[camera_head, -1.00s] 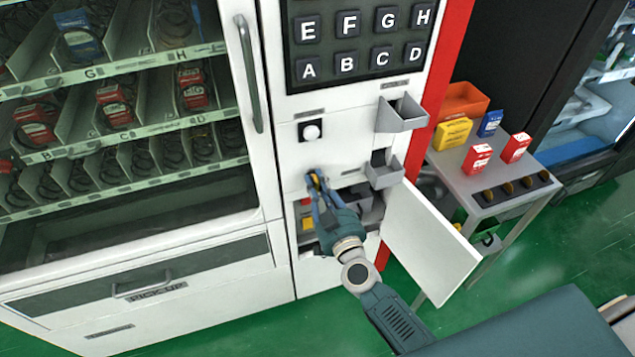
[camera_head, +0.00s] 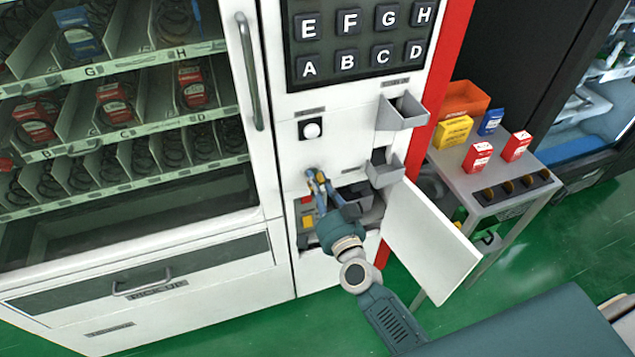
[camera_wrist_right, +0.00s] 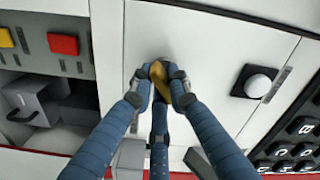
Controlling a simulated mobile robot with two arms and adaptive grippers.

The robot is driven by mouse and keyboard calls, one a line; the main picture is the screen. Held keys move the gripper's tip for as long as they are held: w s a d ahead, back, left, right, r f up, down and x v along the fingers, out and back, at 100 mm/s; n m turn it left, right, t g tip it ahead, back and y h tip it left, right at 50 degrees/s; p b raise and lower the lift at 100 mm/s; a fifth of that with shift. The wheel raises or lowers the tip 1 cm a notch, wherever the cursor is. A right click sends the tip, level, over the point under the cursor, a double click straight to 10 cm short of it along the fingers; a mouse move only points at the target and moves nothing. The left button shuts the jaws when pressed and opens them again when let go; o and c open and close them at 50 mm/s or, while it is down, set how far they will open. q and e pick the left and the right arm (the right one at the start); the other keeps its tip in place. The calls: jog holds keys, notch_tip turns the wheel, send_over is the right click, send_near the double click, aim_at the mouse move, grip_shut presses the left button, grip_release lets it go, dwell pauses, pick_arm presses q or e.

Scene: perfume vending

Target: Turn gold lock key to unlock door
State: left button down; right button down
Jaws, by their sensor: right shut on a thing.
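The gold lock key (camera_wrist_right: 160,76) sits in the white front panel of the vending machine. My right gripper (camera_wrist_right: 160,82) is shut on it, with fingertips on both sides of the gold piece. In the head view my right gripper (camera_head: 317,180) is at the panel below the round white button (camera_head: 312,131), and its fingers mostly hide the key. The machine's glass display door (camera_head: 215,150), with a long vertical handle (camera_head: 249,72), is closed. My left gripper is not in view.
A small white compartment door (camera_head: 428,240) hangs open beside my right arm. Grey trays (camera_head: 402,112) stick out of the panel. A side table (camera_head: 470,200) with red, yellow and blue boxes stands to the right. A keypad (camera_head: 360,45) is above.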

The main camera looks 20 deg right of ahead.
jog(key=m, duration=0.3)
jog(key=shift+f+m, duration=0.1)
jog(key=shift+m, duration=0.2)
jog(key=shift+a+m+b, duration=0.1)
jog(key=shift+m+b, duration=0.5)
jog(key=shift+m, duration=1.3)
jog(key=c, duration=1.7)
grip_release()
jog(key=shift+o, duration=0.2)
jog(key=shift+s, duration=0.1)
jog(key=s, duration=1.2)
jog(key=shift+d, duration=0.25)
jog(key=shift+w, duration=0.1)
